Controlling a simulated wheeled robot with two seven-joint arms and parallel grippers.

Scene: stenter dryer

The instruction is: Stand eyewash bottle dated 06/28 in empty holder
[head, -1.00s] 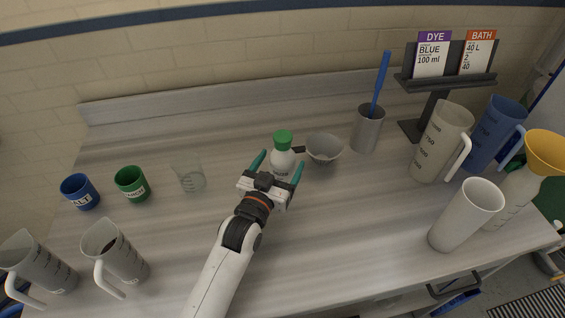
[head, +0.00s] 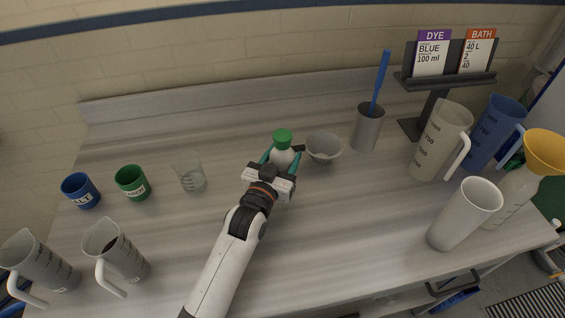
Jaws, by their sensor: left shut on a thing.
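A white bottle with a green cap (head: 283,137) stands upright near the middle of the bench. My left gripper (head: 282,159) is shut on this bottle, with a teal finger on each side of its body. The gripper hides the lower part of the bottle, and no date can be read on it. I cannot make out an empty bottle holder in this view. My right gripper is not in view.
A grey bowl (head: 324,148) sits just right of the bottle, close to the gripper. A grey cup (head: 367,128) with a blue stick, jugs and a white beaker (head: 465,214) stand at right. Small cups, a clear beaker (head: 189,177) and jugs stand at left.

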